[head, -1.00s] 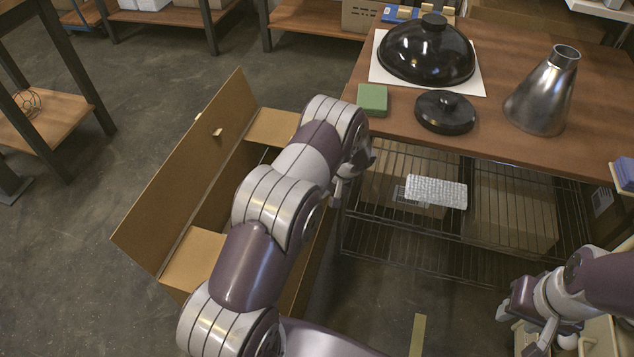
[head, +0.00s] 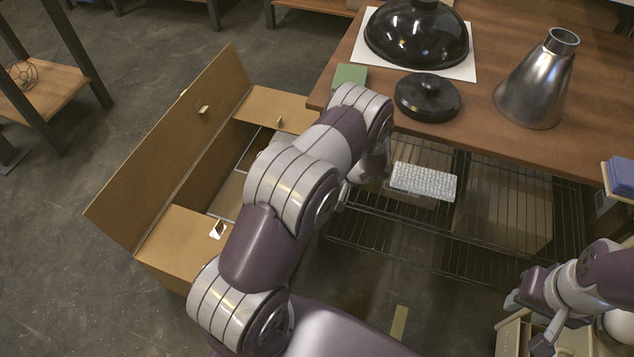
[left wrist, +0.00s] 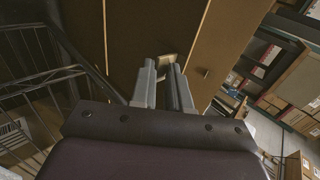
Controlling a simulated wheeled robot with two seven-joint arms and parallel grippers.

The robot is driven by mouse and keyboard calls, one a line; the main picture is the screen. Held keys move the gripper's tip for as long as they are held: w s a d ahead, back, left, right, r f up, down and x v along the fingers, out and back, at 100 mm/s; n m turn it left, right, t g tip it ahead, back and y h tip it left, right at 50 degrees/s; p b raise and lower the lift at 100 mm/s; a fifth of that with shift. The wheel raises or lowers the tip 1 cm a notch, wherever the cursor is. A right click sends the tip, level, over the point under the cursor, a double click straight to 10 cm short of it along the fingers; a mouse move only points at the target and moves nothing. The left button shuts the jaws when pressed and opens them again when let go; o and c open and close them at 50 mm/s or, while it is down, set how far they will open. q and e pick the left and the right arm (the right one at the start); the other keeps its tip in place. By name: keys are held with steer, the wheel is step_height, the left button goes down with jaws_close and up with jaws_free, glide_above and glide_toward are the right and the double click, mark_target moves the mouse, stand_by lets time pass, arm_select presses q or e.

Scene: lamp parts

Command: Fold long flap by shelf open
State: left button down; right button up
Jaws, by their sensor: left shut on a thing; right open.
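The open cardboard box stands on the floor left of the wire shelf. Its far-left long flap (head: 175,145) leans outward with a small tab. The far short flap (head: 280,108) and near short flap (head: 180,245) are folded outward, each with a pale tab. The long flap by the shelf is hidden behind my left arm in the head view. In the left wrist view, my left gripper (left wrist: 167,72) is shut on a small tab at the brown cardboard (left wrist: 135,40), which I take to be that flap. My right gripper (head: 528,322) is open and empty at lower right.
The wire shelf (head: 400,242) under the wooden table (head: 480,142) holds a white bubbly packet (head: 423,181). On the table are a black dome (head: 415,45), a black round lid (head: 428,98), a metal cone shade (head: 538,85) and a green block (head: 349,76). Floor left of the box is clear.

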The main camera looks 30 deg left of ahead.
arm_select(q)
steer(key=shift+s+d+f, duration=0.1)
steer(key=shift+s+f, duration=0.2)
steer(key=shift+f, duration=0.2)
steer(key=shift+s+f, duration=0.25)
steer(key=shift+f, duration=0.2)
steer(key=c, duration=1.3)
jaws_free()
steer(key=shift+f, duration=0.1)
steer(key=shift+o, duration=1.4)
steer(key=shift+w+a+f, duration=0.15)
steer(key=shift+a, duration=0.05)
steer(key=shift+d, duration=0.1)
steer(key=shift+c, duration=0.9)
steer(key=shift+r, duration=0.2)
steer(key=shift+c, duration=0.4)
steer(key=p+v, duration=0.3)
steer(key=v, duration=0.2)
steer(key=p+v, duration=0.2)
steer(key=shift+w+r+p, duration=0.25)
steer(key=shift+r+p, duration=0.1)
steer(key=shift+r, duration=0.2)
steer(key=shift+w+d, duration=0.1)
steer(key=shift+w, duration=0.05)
